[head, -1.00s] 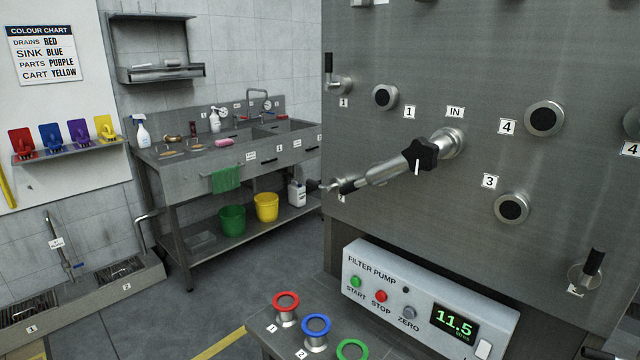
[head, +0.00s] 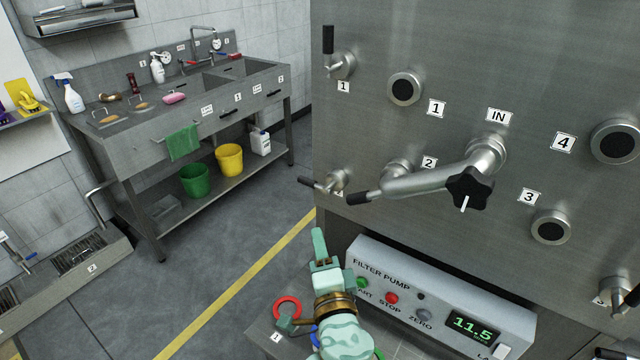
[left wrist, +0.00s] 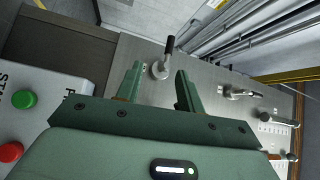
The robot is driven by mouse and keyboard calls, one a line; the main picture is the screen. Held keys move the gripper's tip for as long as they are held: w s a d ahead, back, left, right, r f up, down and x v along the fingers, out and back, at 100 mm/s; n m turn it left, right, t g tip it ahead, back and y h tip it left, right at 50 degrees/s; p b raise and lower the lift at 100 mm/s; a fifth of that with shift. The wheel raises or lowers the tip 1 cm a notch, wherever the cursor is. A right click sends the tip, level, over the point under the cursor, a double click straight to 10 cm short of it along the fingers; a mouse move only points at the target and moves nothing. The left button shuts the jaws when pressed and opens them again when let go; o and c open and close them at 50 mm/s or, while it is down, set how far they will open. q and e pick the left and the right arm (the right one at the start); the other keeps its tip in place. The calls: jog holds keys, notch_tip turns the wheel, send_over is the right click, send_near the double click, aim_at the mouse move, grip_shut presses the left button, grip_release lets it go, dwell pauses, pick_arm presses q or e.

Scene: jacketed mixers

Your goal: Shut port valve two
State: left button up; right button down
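Port valve two (head: 337,181) is on the lower left of the steel panel. Its black-tipped lever (head: 307,182) points left, roughly level. Its label is partly hidden by another black grip. My left gripper (head: 320,248) is pale green, below the valve and apart from it. In the left wrist view its two fingers (left wrist: 158,88) are spread with nothing between them. The valve (left wrist: 160,69) shows beyond the gap, its lever (left wrist: 169,46) pointing up in that picture. My right gripper is not in view.
Valve one (head: 341,66) is above, lever up. A bent steel pipe (head: 425,182) with a black star knob (head: 469,188) runs from IN across port 2, close right of valve two. The filter pump box (head: 430,300) and a red ring (head: 287,308) are below. Floor on the left is clear.

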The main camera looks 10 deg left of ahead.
aim_at(309, 186)
pick_arm(q)
jog(key=shift+t, duration=0.3)
jog(key=x, duration=0.5)
jog(key=r+p+x, duration=0.1)
jog(key=x, duration=1)
jog(key=shift+w+a+r, duration=0.1)
jog(key=shift+w+r, duration=0.05)
jog(key=shift+r, duration=0.2)
grip_shut()
